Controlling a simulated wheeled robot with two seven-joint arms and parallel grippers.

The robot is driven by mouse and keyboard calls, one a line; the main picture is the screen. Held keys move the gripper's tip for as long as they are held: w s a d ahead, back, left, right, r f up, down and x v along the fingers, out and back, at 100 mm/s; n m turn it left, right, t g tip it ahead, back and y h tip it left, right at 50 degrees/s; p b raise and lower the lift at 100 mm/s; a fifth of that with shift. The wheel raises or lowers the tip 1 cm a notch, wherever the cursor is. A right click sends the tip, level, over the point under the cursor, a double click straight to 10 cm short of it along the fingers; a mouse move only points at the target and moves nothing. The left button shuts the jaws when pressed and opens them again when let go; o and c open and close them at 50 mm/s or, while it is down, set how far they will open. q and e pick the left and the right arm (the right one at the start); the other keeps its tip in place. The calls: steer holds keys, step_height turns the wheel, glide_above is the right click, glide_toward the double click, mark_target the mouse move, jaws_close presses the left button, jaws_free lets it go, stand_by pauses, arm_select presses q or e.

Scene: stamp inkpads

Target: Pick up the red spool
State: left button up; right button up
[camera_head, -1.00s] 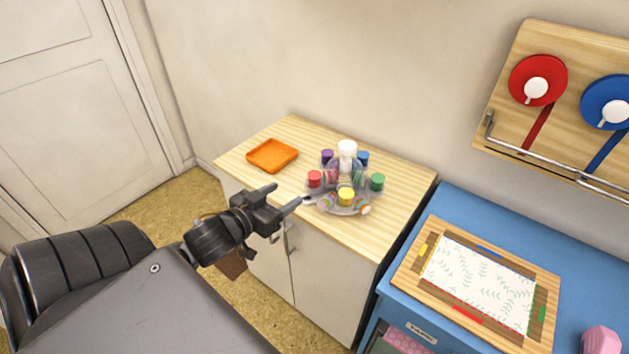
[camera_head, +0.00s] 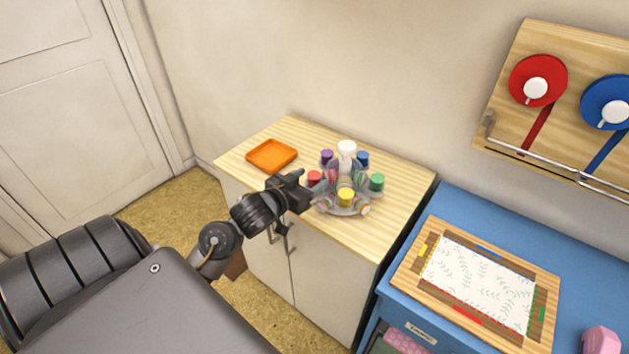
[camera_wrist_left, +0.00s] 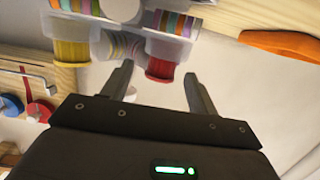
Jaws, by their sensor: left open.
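A small red-topped spool (camera_head: 314,177) sits at the left side of a clear round stand (camera_head: 345,208) on the wooden cabinet top. In the left wrist view the red spool (camera_wrist_left: 160,68) shows between the fingertips, under a clear holder with striped rolls. My left gripper (camera_head: 312,188) is open at the near left edge of the stand, partly covering it. The left gripper's fingers (camera_wrist_left: 158,84) are apart and empty, one on each side of the red spool; whether they touch it cannot be told. My right gripper is not in view.
Yellow (camera_head: 346,197), green (camera_head: 377,181), blue (camera_head: 362,158) and purple (camera_head: 327,156) spools share the stand. An orange tray (camera_head: 272,155) lies to its left. A blue cabinet (camera_head: 450,200) with a framed board (camera_head: 408,268) is at right; a red reel (camera_head: 538,80) hangs above.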

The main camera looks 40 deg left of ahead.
arm_select(q)
steer(key=c, duration=1.1)
steer(key=shift+o, duration=0.2)
steer(key=shift+w+r, duration=0.1)
steer(key=shift+r, duration=0.05)
